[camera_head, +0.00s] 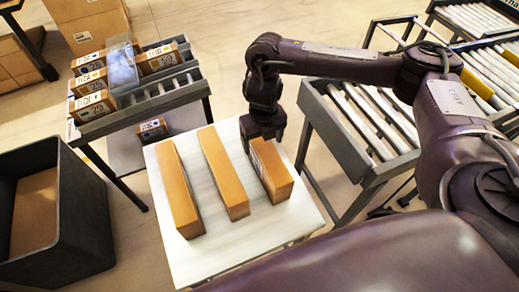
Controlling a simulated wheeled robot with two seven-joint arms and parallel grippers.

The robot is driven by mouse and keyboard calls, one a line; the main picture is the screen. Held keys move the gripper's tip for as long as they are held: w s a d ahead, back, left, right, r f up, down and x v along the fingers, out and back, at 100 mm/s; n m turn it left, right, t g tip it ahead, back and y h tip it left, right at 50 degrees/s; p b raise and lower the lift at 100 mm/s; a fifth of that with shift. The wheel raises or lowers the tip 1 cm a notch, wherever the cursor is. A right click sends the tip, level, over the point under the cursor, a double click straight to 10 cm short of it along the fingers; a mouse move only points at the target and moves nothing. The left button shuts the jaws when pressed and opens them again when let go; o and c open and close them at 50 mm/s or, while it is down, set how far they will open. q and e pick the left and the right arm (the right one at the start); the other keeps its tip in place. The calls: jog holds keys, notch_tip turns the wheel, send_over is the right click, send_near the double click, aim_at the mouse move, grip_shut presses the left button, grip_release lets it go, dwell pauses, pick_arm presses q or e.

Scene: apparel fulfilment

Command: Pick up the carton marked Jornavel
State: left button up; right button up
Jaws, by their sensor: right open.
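Three long orange-brown cartons lie side by side on a white table (285,222): a left carton (174,192), a middle carton (223,172) and a shorter-looking right carton (270,172). No name can be read on any of them, so I cannot tell which is marked Jornavel. My right gripper (262,138) points down at the far end of the right carton, with its jaws open. It hides that end, and I cannot tell whether the fingers touch the carton. My left gripper does not show.
A roller rack (150,103) with several labelled boxes stands at the back left, with another box (152,128) below. A dark bin (85,235) holding cardboard is at the left. Roller conveyors (365,120) stand close to the table's right side.

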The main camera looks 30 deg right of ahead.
jog(key=f, duration=0.2)
jog(key=shift+s+f+b, duration=0.3)
jog(key=shift+s, duration=0.05)
jog(key=f, duration=0.4)
jog(key=shift+w+d, duration=0.1)
jog(key=shift+w, duration=0.1)
jog(key=shift+f, duration=0.3)
jog(key=c, duration=1.3)
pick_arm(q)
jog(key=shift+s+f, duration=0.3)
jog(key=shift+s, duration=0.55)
pick_arm(e)
jog(key=shift+c, duration=0.2)
jog(key=shift+r, duration=0.2)
